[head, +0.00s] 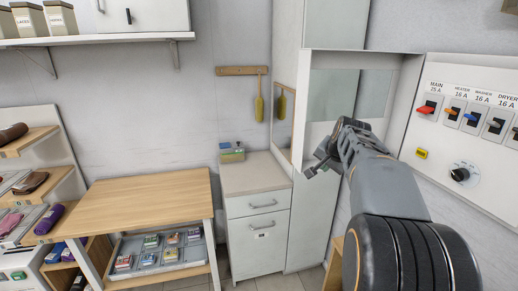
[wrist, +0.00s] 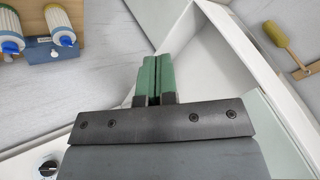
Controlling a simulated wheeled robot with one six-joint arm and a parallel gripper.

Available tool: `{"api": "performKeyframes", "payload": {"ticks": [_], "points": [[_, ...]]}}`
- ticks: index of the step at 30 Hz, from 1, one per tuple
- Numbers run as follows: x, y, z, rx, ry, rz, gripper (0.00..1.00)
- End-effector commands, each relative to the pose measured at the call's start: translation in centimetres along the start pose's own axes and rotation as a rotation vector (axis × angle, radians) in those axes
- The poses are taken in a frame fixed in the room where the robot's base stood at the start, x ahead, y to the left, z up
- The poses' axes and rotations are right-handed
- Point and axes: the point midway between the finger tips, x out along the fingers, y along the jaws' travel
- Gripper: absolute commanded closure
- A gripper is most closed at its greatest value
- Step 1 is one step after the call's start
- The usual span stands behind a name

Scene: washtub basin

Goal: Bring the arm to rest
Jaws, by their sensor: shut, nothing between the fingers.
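My arm (head: 385,185) reaches up from the lower right in the head view. My gripper (head: 318,165) is in front of the white-framed panel (head: 413,85), left of the switch panel. In the wrist view the two green fingers of my gripper (wrist: 153,58) lie side by side, shut with nothing between them. They are in front of a white frame edge (wrist: 190,25), and I cannot tell how far apart they are from it.
The switch panel (head: 440,140) with red, orange and blue switches is at right. A tall pale cabinet (head: 305,225) stands behind my gripper. A drawer unit (head: 255,208) and a wooden table (head: 145,195) are to the left. A yellow brush (head: 259,105) hangs on the wall.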

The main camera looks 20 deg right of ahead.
Motion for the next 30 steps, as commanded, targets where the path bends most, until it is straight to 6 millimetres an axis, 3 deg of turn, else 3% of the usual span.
{"api": "performKeyframes", "payload": {"ticks": [5, 8, 11, 13, 18, 21, 25, 30], "points": [[-0.1, 0.0, 0.0, -0.034, 0.000, 0.001, 1.00], [1.9, 2.4, 2.4, -0.124, -0.063, 0.062, 1.00], [2.2, 4.0, 7.3, -0.259, -0.142, 0.107, 1.00], [1.9, 4.7, 11.7, -0.378, -0.199, 0.123, 1.00], [0.1, 6.5, 22.3, -0.677, -0.310, 0.122, 1.00], [-0.9, 7.8, 27.1, -0.818, -0.345, 0.103, 1.00], [-2.1, 8.5, 30.6, -0.923, -0.350, 0.067, 1.00], [-3.5, 7.5, 32.0, -0.988, -0.320, 0.010, 1.00]]}}
